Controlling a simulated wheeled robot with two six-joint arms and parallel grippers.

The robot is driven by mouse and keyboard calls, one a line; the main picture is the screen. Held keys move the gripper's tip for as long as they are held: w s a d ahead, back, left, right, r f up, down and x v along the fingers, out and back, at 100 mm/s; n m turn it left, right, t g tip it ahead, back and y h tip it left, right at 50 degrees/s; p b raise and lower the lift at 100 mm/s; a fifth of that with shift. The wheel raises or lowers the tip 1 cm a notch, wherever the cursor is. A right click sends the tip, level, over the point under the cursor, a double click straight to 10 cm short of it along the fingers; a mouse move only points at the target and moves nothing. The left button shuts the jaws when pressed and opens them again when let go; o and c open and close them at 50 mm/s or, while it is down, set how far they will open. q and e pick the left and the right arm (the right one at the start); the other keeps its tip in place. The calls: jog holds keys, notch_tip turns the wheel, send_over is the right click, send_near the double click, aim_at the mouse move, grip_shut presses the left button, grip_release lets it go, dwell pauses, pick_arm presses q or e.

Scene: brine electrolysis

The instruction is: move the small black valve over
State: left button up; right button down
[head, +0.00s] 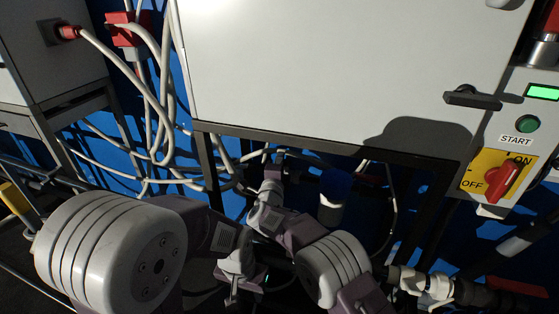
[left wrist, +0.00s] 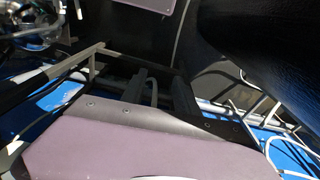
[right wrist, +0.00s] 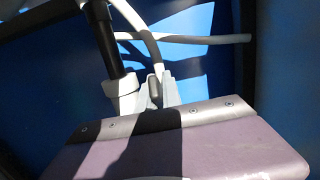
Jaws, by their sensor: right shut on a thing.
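My right gripper (right wrist: 158,88) is shut at a grey fitting (right wrist: 124,92) on a black pipe. It seems closed on the small black valve, but the held part is small, partly hidden by the fingers and looks grey in this light. In the head view my right gripper (head: 277,160) reaches below the cabinet's lower edge. My left gripper (left wrist: 160,92) shows two dark fingers apart, with a pale hose behind the gap and nothing clearly held. In the head view the left arm's wrist is low, beside the right arm.
A large grey cabinet (head: 340,65) overhangs the work area. Pale hoses (head: 160,110) hang at its left. At the right are a START button (head: 528,124) and a red rotary switch (head: 503,181). Pipes with white fittings (head: 412,283) run low at right. Space beneath is crowded.

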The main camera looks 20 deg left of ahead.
jog(key=shift+w+f+m+h+b, duration=0.15)
jog(key=shift+m+h+b, duration=0.6)
jog(key=shift+h, duration=0.35)
jog(key=shift+h+b, duration=0.3)
jog(key=shift+d, duration=0.1)
jog(key=c, duration=1.8)
grip_release()
jog(key=shift+w, duration=0.1)
